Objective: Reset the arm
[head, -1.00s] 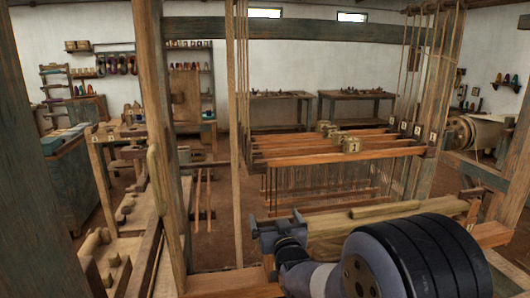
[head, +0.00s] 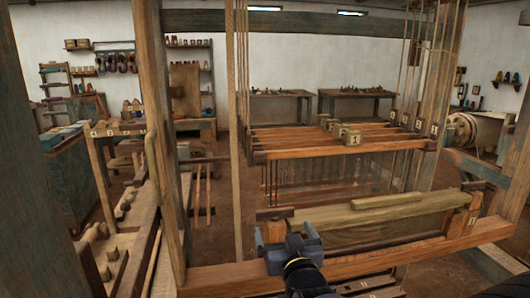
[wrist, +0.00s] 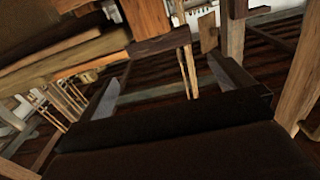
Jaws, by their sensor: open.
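My gripper (head: 286,236) is open and empty in the head view, at the left end of the loom's front wooden beam (head: 400,245). It overlaps the beam in the picture, and I cannot tell if they touch. In the wrist view my gripper's two fingers (wrist: 164,88) stand wide apart with nothing between them. Beyond them are dark floor and wooden loom parts. Most of my arm is out of the head view, below the picture.
A bench (head: 95,235) with wooden pieces is at left. Tables (head: 355,93) stand by the back wall.

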